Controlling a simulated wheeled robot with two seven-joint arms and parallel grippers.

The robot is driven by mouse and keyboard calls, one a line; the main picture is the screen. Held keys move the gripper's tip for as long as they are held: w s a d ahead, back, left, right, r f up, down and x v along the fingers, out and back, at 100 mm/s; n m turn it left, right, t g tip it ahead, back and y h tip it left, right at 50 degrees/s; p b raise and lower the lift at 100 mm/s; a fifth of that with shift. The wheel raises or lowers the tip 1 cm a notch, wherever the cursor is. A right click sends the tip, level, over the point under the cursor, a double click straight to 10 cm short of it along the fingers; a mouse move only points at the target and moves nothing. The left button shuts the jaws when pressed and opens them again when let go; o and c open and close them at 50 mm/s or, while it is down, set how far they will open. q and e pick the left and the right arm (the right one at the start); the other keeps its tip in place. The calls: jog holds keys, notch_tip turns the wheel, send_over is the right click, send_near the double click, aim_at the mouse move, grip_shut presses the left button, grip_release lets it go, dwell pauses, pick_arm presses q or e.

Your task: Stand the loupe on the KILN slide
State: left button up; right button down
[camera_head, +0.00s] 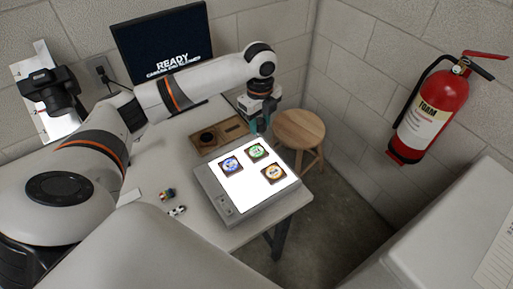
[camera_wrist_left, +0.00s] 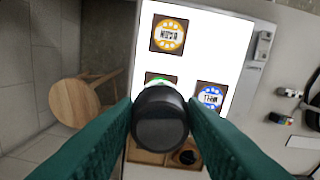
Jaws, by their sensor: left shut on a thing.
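My left gripper (camera_head: 258,122) is shut on the loupe, a dark round-topped cylinder (camera_wrist_left: 160,118) seen between the green fingers in the left wrist view. The gripper is above the far edge of the lit panel (camera_head: 222,200), apart from the slides in the head view. Three dark-framed slides lie on the panel: blue (camera_head: 231,165), green (camera_head: 257,152) and yellow (camera_head: 273,173). The loupe hides most of the green slide (camera_wrist_left: 160,79) in the wrist view. I cannot read for certain which label says KILN. My right gripper is not in view.
A wooden tray (camera_head: 231,128) with a dark round piece stands behind the panel. A round stool (camera_head: 300,130) is beyond the table's right edge. Small items (camera_head: 177,211) lie left of the panel. A monitor (camera_head: 160,42) is at the back, a fire extinguisher (camera_head: 431,115) on the right wall.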

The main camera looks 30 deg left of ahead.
pick_arm(q)
jog(key=shift+w+a+m, duration=0.2)
jog(key=shift+a+m, duration=0.4)
jog(key=shift+m, duration=0.2)
send_over(257, 151)
notch_tip(257, 151, down, 5)
jog(key=shift+s+f+p, duration=0.15)
jog(key=shift+f+p, duration=0.05)
jog(key=shift+p, duration=0.25)
jog(key=shift+f, duration=2.4)
jog(key=o, duration=1)
jog(key=shift+f, duration=0.1)
notch_tip(257, 151, up, 12)
jog(key=shift+r, duration=0.2)
